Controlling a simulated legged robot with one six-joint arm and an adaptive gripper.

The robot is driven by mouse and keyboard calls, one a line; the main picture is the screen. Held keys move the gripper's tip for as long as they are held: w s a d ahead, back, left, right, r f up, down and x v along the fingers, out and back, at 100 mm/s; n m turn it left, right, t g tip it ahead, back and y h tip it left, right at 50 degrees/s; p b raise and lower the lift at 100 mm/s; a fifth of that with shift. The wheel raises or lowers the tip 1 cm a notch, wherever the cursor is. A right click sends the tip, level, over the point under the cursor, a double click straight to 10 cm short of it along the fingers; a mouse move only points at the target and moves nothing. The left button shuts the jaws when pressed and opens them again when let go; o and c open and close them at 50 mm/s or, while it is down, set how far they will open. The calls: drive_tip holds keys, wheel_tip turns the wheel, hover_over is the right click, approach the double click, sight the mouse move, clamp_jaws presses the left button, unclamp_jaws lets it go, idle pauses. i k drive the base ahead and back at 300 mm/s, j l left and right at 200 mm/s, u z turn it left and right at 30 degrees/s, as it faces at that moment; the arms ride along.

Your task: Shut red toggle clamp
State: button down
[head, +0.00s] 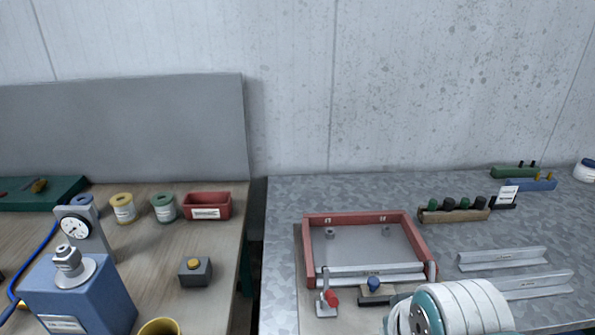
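The red toggle clamp (331,299) is at the front left corner of a red-framed fixture (309,250) on the grey metal table. It has a small metal body and a red knob low on its right side. I cannot tell from this view whether it is open or shut. A second clamp with a blue knob (374,284) stands to its right, along the front of the fixture. A white and teal link of my arm fills the bottom edge right of the blue knob. My gripper is not in view.
Metal profiles (502,258) lie right of the fixture, with a wooden rack (454,215) of dark and green knobs behind them. A wooden table at left holds spools (123,208), a red bin (208,206) and a blue box (80,297). A gap separates the tables.

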sight(329, 295)
drive_tip(key=k+l, duration=0.6)
drive_tip(key=k, duration=0.2)
